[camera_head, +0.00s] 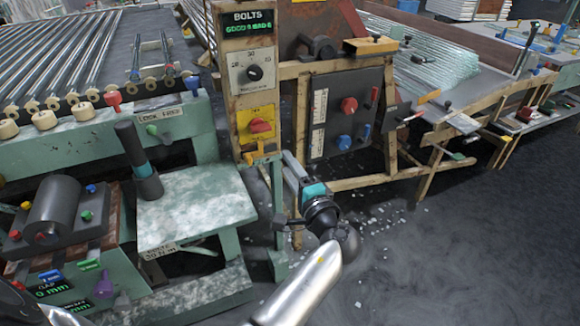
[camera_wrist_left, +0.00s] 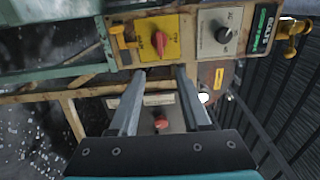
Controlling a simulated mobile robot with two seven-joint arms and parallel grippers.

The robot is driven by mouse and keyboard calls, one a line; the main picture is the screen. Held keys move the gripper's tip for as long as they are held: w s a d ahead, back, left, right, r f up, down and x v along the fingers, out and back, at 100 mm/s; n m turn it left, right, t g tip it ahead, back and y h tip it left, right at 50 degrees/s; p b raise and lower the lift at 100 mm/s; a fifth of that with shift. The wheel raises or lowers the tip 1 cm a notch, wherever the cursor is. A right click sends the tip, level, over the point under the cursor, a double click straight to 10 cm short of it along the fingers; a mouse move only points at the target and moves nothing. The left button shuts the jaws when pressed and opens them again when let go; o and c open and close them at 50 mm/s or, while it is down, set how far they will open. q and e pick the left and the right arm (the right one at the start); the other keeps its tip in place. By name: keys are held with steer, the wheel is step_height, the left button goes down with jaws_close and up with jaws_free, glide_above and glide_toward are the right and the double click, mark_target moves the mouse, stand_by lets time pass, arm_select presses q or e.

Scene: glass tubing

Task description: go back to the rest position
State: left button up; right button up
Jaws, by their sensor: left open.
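My left gripper (camera_head: 291,165) shows in the middle of the head view, just below and right of the red switch (camera_head: 261,126) on its yellow plate. In the left wrist view its two fingers (camera_wrist_left: 161,72) are apart with nothing held between them. The fingertips appear close to the yellow plate (camera_wrist_left: 157,38) and red switch (camera_wrist_left: 160,43), but I cannot tell whether they touch the post. My right gripper is not in view.
The control post (camera_head: 250,70) stands beside the gripper, with a dark dial panel (camera_head: 346,112) to its right. A green bench (camera_head: 195,205) lies left, carrying an upright dark cylinder (camera_head: 138,160). Glass sheets (camera_head: 435,70) lie behind. The floor (camera_head: 470,240) at right is open, with scattered shards.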

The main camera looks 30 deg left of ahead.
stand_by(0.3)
arm_select(q)
steer(key=s+d+f+m+g+h+p, duration=0.1)
steer(key=s+f+g+h, duration=0.2)
steer(key=f, duration=0.7)
steer(key=s+d+f+h+p, duration=0.1)
steer(key=s+f+h, duration=0.3)
steer(key=f, duration=0.6)
steer(key=s+f+m+g+h+p, duration=0.1)
steer(key=s+f+g+h, duration=0.1)
steer(key=s+f, duration=0.6)
steer(key=s+a+f+n+g+h+p, duration=0.1)
steer(key=s+f+n+g+h, duration=0.1)
steer(key=s+f+n, duration=0.2)
steer(key=s+f+n+g+h+p, duration=0.1)
steer(key=s+f, duration=0.9)
steer(key=s, duration=1.1)
steer(key=n+g+h, duration=0.1)
steer(key=n, duration=0.1)
steer(key=shift+a+n, duration=0.4)
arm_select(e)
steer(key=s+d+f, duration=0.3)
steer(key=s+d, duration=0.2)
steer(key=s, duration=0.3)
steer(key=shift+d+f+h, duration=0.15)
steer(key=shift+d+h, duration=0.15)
arm_select(q)
steer(key=shift+f, duration=0.1)
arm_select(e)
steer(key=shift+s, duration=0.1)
